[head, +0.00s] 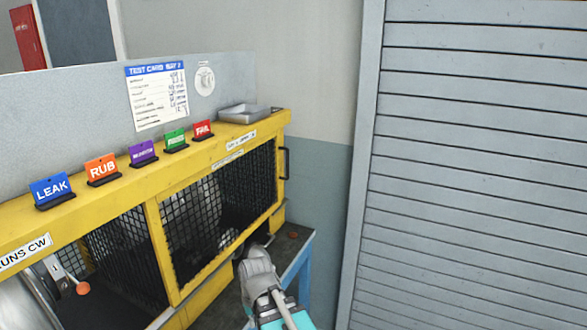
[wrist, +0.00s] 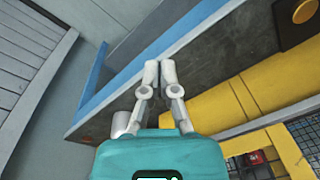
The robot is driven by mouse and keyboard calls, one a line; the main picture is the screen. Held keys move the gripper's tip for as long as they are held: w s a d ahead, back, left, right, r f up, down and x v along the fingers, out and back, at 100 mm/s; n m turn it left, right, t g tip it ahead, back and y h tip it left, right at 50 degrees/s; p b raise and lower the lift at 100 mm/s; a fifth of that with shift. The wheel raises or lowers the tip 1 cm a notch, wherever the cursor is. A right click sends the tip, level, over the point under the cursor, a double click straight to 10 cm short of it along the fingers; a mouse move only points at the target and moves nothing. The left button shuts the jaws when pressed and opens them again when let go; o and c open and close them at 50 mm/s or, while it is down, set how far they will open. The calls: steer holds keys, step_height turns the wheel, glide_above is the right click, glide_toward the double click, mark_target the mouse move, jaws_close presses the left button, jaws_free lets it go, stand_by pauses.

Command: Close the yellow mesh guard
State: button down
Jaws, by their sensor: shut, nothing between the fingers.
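The yellow mesh guard (head: 222,212) is a yellow-framed panel of black mesh on the right part of the yellow bench housing. A dark handle (head: 286,163) is at its right edge. The housing's left bay (head: 110,270) shows an uncovered interior. My gripper (wrist: 160,72) has its pale fingertips together and empty in the wrist view, over the dark bench top. Yellow framing and some mesh (wrist: 303,130) show at the right of the wrist view.
Coloured tags, including LEAK (head: 51,190) and RUB (head: 102,168), and a grey tray (head: 244,113) stand on the housing top. An orange knob (head: 83,288) is in the left bay. The blue bench edge (head: 300,262) and grey slatted shutter (head: 470,170) are to the right.

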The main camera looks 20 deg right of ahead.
steer(key=w+d+r+m+t+y, duration=0.2)
steer(key=w+d+r+t, duration=0.15)
steer(key=w, duration=0.65)
steer(key=w+d+r+m+t+y, duration=0.25)
steer(key=w+d, duration=0.25)
steer(key=w, duration=0.4)
steer(key=w+d+r+m+t+y, duration=0.2)
steer(key=w+d+r+t, duration=0.15)
steer(key=w, duration=0.65)
steer(key=w+d+r+m+t+h, duration=0.2)
steer(key=w+d+r+m+t, duration=0.2)
steer(key=d, duration=1)
steer(key=w+d+r+m+t+h+p, duration=0.1)
steer(key=w+d+r+m, duration=0.4)
steer(key=d, duration=0.9)
steer(key=w+r+t+h, duration=0.1)
steer(key=w+t, duration=0.1)
steer(key=w, duration=0.1)
steer(key=shift+w+r+m+t+h, duration=0.15)
steer(key=shift+m+t+h, duration=0.2)
steer(key=shift+w, duration=0.1)
